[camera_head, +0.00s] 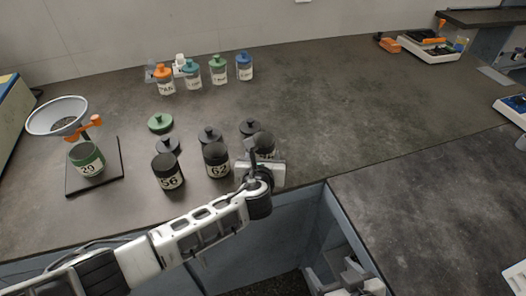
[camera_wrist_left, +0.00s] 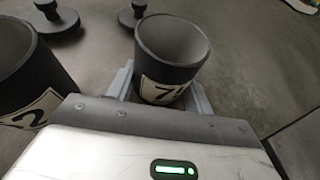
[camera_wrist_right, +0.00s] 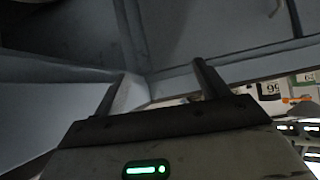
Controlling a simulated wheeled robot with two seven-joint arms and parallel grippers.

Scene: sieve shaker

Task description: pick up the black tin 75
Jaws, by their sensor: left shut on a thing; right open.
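The black tin 75 (camera_wrist_left: 172,50) stands open-topped between the fingers of my left gripper (camera_wrist_left: 160,88) in the left wrist view. A 7 shows on its label, and the rest of the number is partly hidden. In the head view its dark rim (camera_head: 264,138) shows behind my left gripper (camera_head: 260,168). My left gripper is shut on the tin. I cannot tell whether the tin is off the bench. My right gripper (camera_wrist_right: 160,82) is open and empty, low by the grey cabinet panels below the bench.
Black tins 62 (camera_head: 216,162) and 56 (camera_head: 168,172) stand left of it, black lids (camera_head: 209,133) behind. Green tin 29 (camera_head: 87,160) is on a black plate (camera_head: 112,177) near a funnel (camera_head: 57,114). Several bottles (camera_head: 218,70) stand at the back. The bench right of the tins is clear.

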